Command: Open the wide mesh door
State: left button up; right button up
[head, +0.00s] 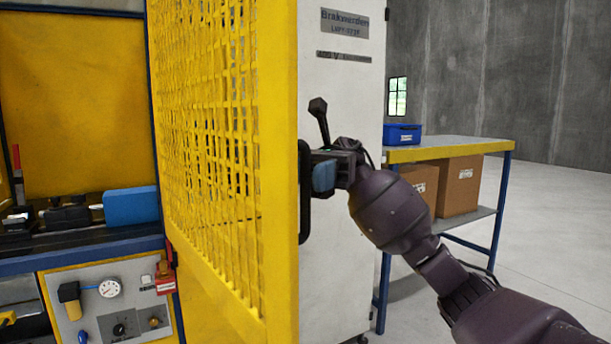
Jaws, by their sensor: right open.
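The wide mesh door (282,200) is yellow and stands swung out toward me, seen at a steep angle, with its frame edge nearest me. A black bar handle (304,222) is on the right side of that edge. My right gripper (316,172) is open at the handle, its fingers pointing left. The handle partly hides the fingertips, so I cannot tell whether they touch it or surround it. My left gripper is not in view.
Left of the door is a machine bay with a yellow back panel (85,110), a blue block (131,206) and a gauge panel (110,300). A white cabinet (340,100) stands behind the handle. A workbench (450,147) with boxes is at right. Floor beyond it is clear.

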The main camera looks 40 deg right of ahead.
jog(key=b+v, duration=0.1)
jog(key=v, duration=0.9)
jog(key=shift+d, duration=0.3)
jog(key=shift+w, duration=0.15)
